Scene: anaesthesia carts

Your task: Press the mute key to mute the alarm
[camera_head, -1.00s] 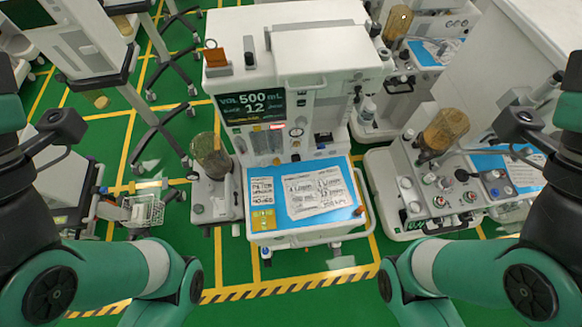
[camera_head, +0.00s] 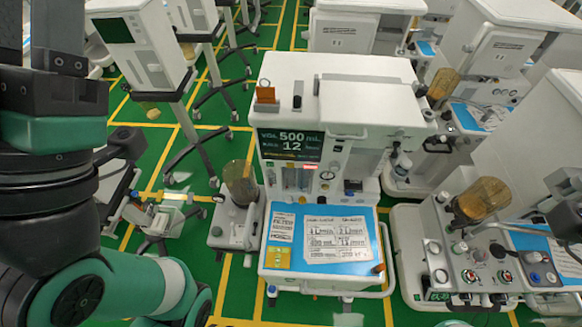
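An anaesthesia cart (camera_head: 365,100) stands in the middle of the head view. Its dark display (camera_head: 290,144) reads 500 mL and 12 in bright figures. A small red lit strip (camera_head: 310,167) sits below the display's right end. No key clearly marked as mute can be made out at this size.
The cart's blue work surface (camera_head: 372,216) carries printed sheets and a yellow square. An amber canister (camera_head: 239,184) stands left of it. Another machine (camera_head: 440,272) stands close on the right. Monitor stands (camera_head: 145,45) stand at the left. Green floor shows between them.

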